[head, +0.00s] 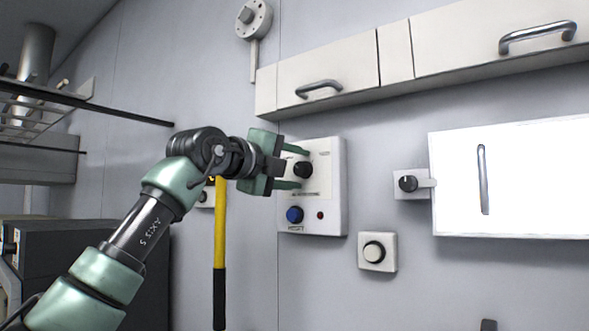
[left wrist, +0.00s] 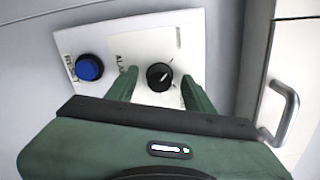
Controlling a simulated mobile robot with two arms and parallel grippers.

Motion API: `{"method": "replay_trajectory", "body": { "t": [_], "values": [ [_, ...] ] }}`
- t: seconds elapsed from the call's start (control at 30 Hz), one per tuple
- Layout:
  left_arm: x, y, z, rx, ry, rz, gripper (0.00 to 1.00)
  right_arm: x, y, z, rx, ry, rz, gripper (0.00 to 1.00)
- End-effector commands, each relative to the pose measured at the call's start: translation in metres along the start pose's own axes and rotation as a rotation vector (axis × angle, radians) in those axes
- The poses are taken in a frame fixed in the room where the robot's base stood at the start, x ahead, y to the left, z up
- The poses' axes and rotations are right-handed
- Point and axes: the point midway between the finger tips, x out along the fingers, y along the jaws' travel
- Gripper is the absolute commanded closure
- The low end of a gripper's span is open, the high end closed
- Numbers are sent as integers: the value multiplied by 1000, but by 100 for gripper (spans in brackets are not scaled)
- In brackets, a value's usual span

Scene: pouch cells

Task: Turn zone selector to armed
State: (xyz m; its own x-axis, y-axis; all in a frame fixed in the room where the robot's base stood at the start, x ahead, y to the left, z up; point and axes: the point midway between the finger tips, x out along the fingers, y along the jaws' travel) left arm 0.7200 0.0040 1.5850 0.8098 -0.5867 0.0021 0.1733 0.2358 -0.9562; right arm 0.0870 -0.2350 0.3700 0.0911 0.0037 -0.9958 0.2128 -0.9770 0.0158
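The zone selector is a black round knob (head: 303,170) on a white wall panel (head: 328,212). In the left wrist view the knob (left wrist: 160,77) shows a white pointer mark, and the panel (left wrist: 203,22) carries small lettering that is partly hidden. My left gripper (head: 297,168) is in front of the panel with its green fingers apart, one above and one below the knob. In the left wrist view the fingers (left wrist: 158,85) stand on either side of the knob, with gaps between. My right gripper is not in view.
A blue button (head: 294,214) marked reset and a small dark red lamp (head: 320,215) are low on the panel. A yellow-handled tool (head: 220,225) hangs left. A white cabinet (head: 345,72) with handles runs above. A round switch (head: 374,251) sits below right.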

Motion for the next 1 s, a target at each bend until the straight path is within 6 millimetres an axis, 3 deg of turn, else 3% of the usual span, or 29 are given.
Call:
{"method": "replay_trajectory", "body": {
  "t": [0.17, 0.4, 0.6, 1.0],
  "values": [
    [-8, 2, -1, 1, 1, -1, 48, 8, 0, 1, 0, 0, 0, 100],
    [-49, 4, 0, 3, -2, -3, 48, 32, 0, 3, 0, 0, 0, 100],
    [-74, 2, 0, 1, -2, -1, 48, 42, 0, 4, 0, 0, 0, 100],
    [-78, 0, 1, -1, -1, 0, 48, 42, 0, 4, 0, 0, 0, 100]
  ]
}}
